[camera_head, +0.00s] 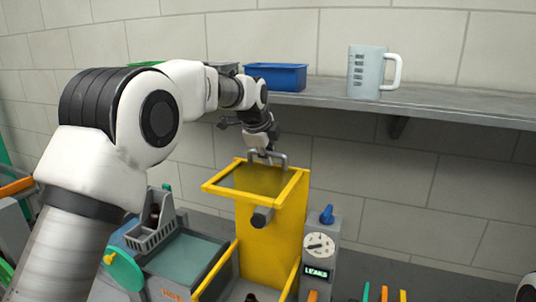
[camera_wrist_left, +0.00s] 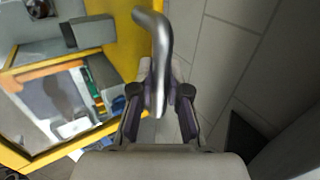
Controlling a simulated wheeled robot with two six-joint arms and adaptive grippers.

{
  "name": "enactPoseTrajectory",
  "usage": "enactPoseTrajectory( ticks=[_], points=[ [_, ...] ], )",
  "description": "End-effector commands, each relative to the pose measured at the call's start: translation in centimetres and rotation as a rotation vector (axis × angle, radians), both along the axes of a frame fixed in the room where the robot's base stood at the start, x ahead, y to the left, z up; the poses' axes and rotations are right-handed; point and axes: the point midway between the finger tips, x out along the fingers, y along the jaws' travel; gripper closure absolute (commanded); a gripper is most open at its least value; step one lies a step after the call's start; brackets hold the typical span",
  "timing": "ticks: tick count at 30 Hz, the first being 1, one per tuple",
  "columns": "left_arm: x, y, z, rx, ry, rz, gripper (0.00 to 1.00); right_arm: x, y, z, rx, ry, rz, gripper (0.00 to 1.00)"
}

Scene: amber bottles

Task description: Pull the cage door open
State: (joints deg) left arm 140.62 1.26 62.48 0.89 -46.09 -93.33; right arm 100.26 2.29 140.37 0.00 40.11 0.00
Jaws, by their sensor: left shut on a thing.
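The cage door (camera_head: 292,188) is a yellow frame with a clear pane, at the top of a yellow cage (camera_head: 270,240) in the head view. It lies tilted, close to level, sticking out toward me from the cage's upper part. A grey metal handle (camera_head: 284,158) is on its far edge. My left gripper (camera_head: 264,153) reaches down to the handle from above and is shut on it. In the left wrist view the bent handle (camera_wrist_left: 158,40) runs between the two fingers (camera_wrist_left: 160,100), with the yellow frame (camera_wrist_left: 144,50) to the left. My right gripper is not in view.
A shelf (camera_head: 440,110) above carries a blue bin (camera_head: 275,77) and a measuring jug (camera_head: 368,72). A grey box with a dial (camera_head: 320,245) stands right of the cage. A teal-topped tank (camera_head: 185,255) and a grey rack (camera_head: 152,232) stand left.

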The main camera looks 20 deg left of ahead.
Motion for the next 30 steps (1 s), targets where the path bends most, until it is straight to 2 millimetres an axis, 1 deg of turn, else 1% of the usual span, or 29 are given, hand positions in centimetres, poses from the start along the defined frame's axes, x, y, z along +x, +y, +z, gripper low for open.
enactPoseTrajectory(
  ticks=[7,8,9,10,19,22,26,30],
  points=[
    [-0.1,0.0,-0.2,-0.001,0.004,0.000,1.00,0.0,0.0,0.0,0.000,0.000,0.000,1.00],
    [-0.1,0.0,-0.2,-0.001,0.004,0.000,0.82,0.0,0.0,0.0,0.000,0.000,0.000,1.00],
    [-0.1,0.0,-0.2,-0.001,0.004,0.000,0.67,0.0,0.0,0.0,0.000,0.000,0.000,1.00],
    [-0.1,0.0,-0.2,-0.001,0.004,0.000,0.59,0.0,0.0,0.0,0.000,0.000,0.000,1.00],
    [-0.1,0.0,0.0,-0.001,0.001,-0.001,0.59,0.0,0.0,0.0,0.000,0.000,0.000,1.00],
    [-0.4,0.0,0.7,0.000,0.000,0.000,0.59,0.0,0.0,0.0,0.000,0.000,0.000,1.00],
    [-1.7,0.1,2.8,0.000,-0.002,0.000,0.59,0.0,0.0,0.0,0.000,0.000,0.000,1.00],
    [-3.7,0.1,6.0,-0.001,-0.002,0.001,0.59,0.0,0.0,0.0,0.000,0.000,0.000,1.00]
  ],
)
